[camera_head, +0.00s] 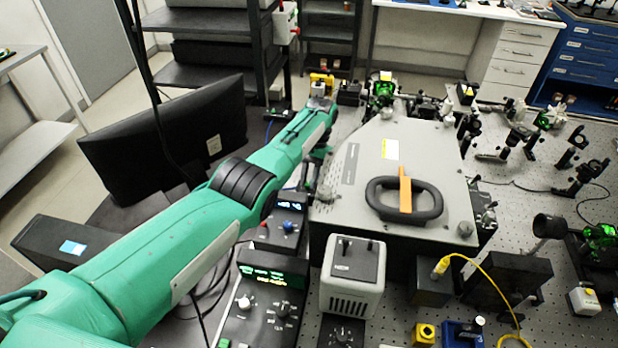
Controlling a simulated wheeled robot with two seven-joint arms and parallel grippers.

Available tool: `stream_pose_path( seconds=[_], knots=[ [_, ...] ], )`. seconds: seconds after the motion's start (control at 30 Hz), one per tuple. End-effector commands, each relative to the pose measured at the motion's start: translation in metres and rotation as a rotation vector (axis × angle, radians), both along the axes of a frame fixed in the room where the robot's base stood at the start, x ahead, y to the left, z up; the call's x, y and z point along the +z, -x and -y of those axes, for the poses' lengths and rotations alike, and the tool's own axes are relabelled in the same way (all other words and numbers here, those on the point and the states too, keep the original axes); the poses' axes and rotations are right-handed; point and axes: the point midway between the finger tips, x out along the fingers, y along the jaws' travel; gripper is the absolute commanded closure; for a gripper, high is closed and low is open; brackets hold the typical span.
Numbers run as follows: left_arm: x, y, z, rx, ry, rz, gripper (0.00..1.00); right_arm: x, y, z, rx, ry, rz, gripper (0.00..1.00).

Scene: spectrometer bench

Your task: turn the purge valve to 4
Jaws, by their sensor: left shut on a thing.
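My left arm reaches in from the lower left, and its green forearm ends beside the left edge of the grey spectrometer housing (420,150). My left gripper (317,158) points down there, close against the housing's left side. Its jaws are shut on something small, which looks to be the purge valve. The fingertips and the valve are mostly hidden by my wrist and the housing edge, so I cannot read the valve's numbers or setting. My right gripper is not in view.
A black handle with an orange strip (405,194) sits on the housing lid. Control boxes with knobs (265,300) and a grey unit (352,275) stand in front. A monitor (165,130) is at the left. Optics mounts (520,135) and a yellow cable (490,275) are at the right.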

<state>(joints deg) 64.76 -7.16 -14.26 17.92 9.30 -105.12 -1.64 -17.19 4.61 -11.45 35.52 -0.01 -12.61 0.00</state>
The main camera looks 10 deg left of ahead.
Motion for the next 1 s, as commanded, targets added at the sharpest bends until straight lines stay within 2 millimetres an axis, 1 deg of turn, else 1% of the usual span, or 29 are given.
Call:
stream_pose_path(
  seconds=[0.2, 0.23, 0.3, 0.33, 0.73, 0.87, 1.0],
  knots=[
    [0.000, -0.001, 0.000, 0.001, 0.000, 0.003, 1.00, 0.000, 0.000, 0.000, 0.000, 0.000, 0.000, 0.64],
    [0.000, -0.001, 0.000, 0.001, 0.000, 0.003, 0.79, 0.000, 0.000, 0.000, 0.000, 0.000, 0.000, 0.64],
    [0.000, 0.000, 0.000, 0.001, 0.000, 0.002, 0.65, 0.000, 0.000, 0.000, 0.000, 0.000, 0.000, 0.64],
    [0.000, 0.000, 0.000, 0.001, 0.000, 0.002, 0.61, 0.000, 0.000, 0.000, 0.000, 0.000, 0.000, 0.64],
    [0.004, 0.000, 0.000, 0.001, 0.001, 0.001, 0.61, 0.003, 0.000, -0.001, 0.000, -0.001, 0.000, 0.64],
    [0.011, -0.001, -0.002, 0.002, 0.000, 0.001, 0.61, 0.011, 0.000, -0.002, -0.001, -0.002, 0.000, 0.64],
    [0.026, -0.001, -0.004, 0.004, 0.000, 0.001, 0.61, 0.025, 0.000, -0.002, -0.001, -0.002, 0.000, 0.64]
  ],
)
